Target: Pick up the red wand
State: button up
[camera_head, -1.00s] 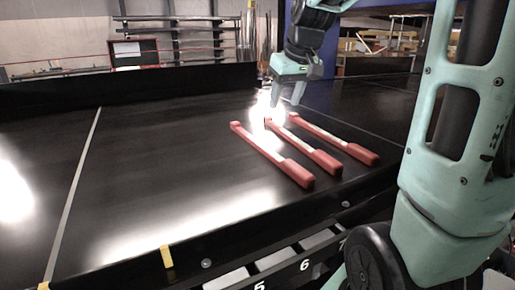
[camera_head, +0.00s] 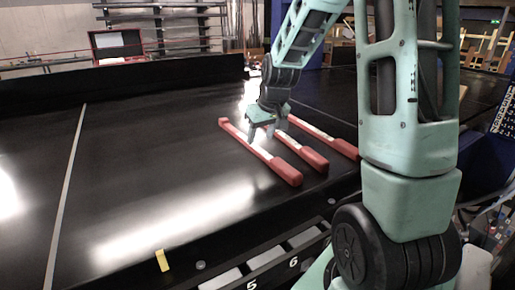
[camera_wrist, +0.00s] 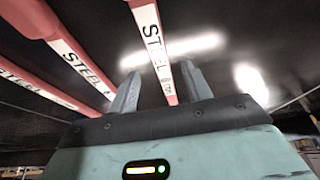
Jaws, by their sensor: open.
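Three red wands with pale labelled middles lie side by side on the black conveyor (camera_head: 150,165): a left one (camera_head: 288,172), a middle one (camera_head: 314,158) and a right one (camera_head: 344,149), partly hidden by my arm. My gripper (camera_head: 261,138) is open, pointing down at the left wand, with its fingers seemingly on either side of that wand's pale middle. In the wrist view, one wand (camera_wrist: 146,22) lettered STEEL runs between the two fingers (camera_wrist: 159,72). The other two (camera_wrist: 73,50) (camera_wrist: 35,86) lie to its left. I cannot tell whether the fingers touch the wand.
The conveyor is bare left of the wands, with a pale seam (camera_head: 66,190) across it. A raised black wall (camera_head: 120,86) runs along its far side. A yellow tab (camera_head: 162,260) sits at the near edge. A red-framed case (camera_head: 117,45) and shelves stand behind.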

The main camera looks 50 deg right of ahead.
aim_at(258, 148)
jog(key=shift+s+p+x, duration=0.15)
jog(key=shift+p+x, duration=0.3)
jog(key=shift+x, duration=0.65)
jog(key=shift+s+p+x, duration=0.15)
jog(key=shift+p+x, duration=0.25)
jog(key=shift+x, duration=0.7)
jog(key=shift+f, duration=0.1)
jog(key=shift+c, duration=0.3)
grip_shut()
jog(key=shift+w, duration=0.1)
